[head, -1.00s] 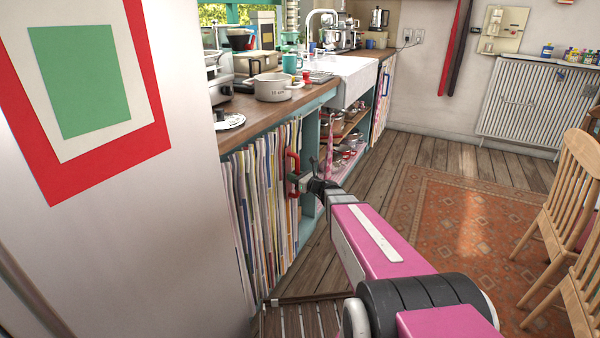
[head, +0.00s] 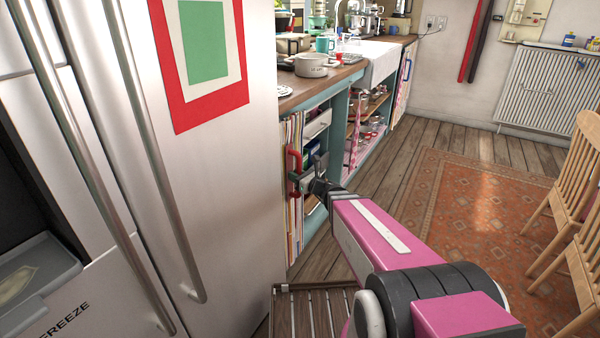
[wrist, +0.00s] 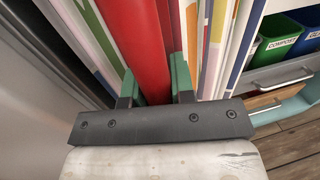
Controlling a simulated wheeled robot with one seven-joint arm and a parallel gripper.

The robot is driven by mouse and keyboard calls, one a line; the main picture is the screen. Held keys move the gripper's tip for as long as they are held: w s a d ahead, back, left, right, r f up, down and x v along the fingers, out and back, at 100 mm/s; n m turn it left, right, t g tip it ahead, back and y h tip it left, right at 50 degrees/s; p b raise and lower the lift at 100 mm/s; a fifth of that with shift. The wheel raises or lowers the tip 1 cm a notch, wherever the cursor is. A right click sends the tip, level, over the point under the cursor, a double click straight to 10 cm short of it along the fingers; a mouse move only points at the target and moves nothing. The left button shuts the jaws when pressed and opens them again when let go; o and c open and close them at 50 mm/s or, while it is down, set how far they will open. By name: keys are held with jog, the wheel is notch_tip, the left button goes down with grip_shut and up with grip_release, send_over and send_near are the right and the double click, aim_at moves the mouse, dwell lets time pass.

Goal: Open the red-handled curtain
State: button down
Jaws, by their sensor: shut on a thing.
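The striped curtain (head: 284,150) is bunched at the left of its opening under the wooden counter, against the fridge side. Its red handle (head: 294,165) stands upright on the curtain. My gripper (head: 299,180) is shut on the red handle. In the wrist view the red handle (wrist: 137,45) runs between the two green-padded fingers, with curtain folds on both sides. To the right of the curtain the shelf space shows, with a white drawer (head: 318,123) and green and blue bins; one green bin (wrist: 276,38) reads "COMPOST".
The fridge (head: 225,200) stands close on the left of the curtain. A slatted wooden piece (head: 312,310) lies on the floor below. A wooden chair (head: 570,190) is at the right, and the rug (head: 480,215) area between is clear.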

jog(key=shift+s+a, duration=0.45)
jog(key=shift+s, duration=0.3)
jog(key=c, duration=1)
grip_release()
jog(key=shift+o, duration=0.2)
jog(key=v, duration=1)
jog(key=shift+s+d, duration=0.25)
